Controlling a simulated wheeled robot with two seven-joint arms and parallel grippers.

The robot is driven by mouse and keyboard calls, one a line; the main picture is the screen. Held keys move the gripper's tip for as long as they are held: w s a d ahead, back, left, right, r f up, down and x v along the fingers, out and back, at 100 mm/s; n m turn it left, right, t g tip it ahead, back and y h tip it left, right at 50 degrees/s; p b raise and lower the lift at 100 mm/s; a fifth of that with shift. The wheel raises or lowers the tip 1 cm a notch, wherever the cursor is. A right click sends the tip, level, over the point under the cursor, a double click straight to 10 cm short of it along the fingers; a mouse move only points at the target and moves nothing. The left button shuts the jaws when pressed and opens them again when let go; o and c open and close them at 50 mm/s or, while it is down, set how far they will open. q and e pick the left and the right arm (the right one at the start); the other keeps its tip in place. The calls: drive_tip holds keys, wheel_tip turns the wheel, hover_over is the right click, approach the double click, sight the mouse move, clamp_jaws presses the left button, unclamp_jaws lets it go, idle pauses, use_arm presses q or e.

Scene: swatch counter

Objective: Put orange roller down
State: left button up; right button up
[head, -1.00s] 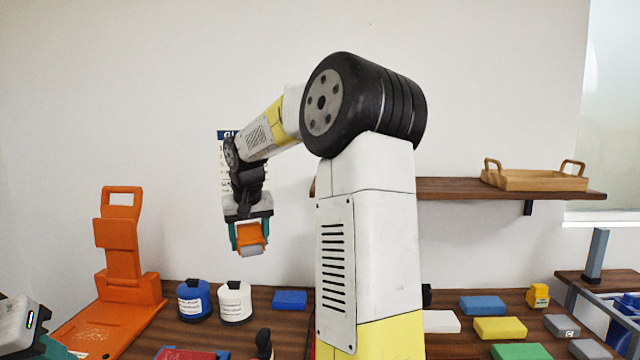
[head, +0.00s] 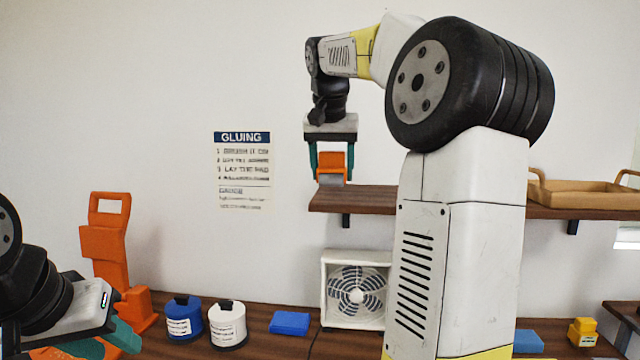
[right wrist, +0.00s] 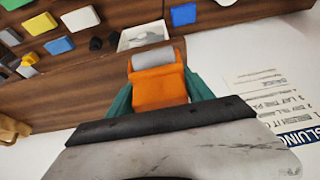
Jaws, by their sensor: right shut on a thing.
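The orange roller (head: 332,162), an orange block with a grey end, is between the teal fingers of my right gripper (head: 331,168). It points downward with its grey end lowest. It also shows in the right wrist view (right wrist: 158,82). The roller is at the left end of the wooden wall shelf (head: 375,200); I cannot tell whether its grey end touches the shelf top. My left gripper (head: 118,338) is at the lower left, partly cut off, near an orange stand (head: 105,250); its opening is unclear.
A wooden tray (head: 575,195) stands on the shelf's right part. Below are a white fan (head: 357,290), a blue bottle (head: 184,320), a white bottle (head: 228,326) and a blue block (head: 290,323) on the counter. The shelf between roller and tray is partly hidden by my right arm.

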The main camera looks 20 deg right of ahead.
drive_tip(key=w+d, duration=0.1)
drive_tip(key=w, duration=0.1)
drive_tip(key=w+d, duration=0.2)
drive_tip(key=w, duration=0.1)
drive_tip(key=w+d, duration=0.1)
drive_tip(key=w, duration=0.1)
drive_tip(key=shift+w+d+f, duration=0.2)
drive_tip(key=shift+d+f, duration=0.1)
drive_tip(key=shift+f, duration=0.1)
drive_tip(key=shift+w+d+f, duration=0.1)
drive_tip(key=shift+f, duration=1.65)
